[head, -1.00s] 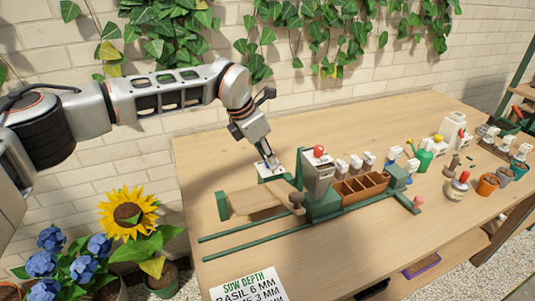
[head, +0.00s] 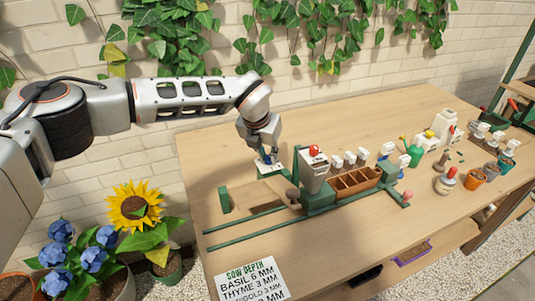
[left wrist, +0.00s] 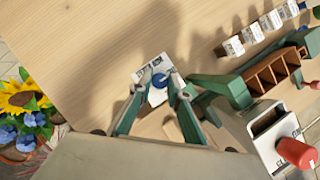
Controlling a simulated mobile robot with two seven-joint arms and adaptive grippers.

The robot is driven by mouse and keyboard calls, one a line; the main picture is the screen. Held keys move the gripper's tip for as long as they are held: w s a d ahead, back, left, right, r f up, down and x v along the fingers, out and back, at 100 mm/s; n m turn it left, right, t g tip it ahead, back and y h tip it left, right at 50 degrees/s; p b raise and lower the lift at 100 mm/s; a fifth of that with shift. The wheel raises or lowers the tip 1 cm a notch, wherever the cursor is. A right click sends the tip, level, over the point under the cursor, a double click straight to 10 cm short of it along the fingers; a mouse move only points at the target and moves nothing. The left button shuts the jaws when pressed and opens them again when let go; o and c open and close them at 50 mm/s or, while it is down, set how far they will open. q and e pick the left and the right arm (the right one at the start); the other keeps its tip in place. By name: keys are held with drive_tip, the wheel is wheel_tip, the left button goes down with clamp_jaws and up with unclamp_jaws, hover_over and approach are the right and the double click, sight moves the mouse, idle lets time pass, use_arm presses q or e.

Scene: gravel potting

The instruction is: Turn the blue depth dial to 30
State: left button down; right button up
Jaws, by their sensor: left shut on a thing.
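The blue depth dial (left wrist: 158,80) sits on a white plate with dark markings (left wrist: 150,67) in the left wrist view. The markings are too small to read. My left gripper (left wrist: 160,84) is shut on the dial, one finger on each side of it. In the head view the same gripper (head: 267,158) points down over the white plate (head: 272,171), at the left of the green and grey sowing machine (head: 314,172). There the dial is mostly hidden by the fingers. My right gripper is in no view.
A red knob (head: 314,150) tops the grey hopper close by. A brown divided tray (head: 355,182) and several white labels stand to the right. Green rails (head: 245,229) run along the table front, near a sow depth card (head: 250,281). The table's back left is clear.

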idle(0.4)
use_arm(q)
drive_tip(key=c, duration=1.9)
unclamp_jaws()
drive_tip(key=shift+r, duration=0.25)
drive_tip(key=v, duration=1.1)
drive_tip(key=shift+s+r, duration=0.2)
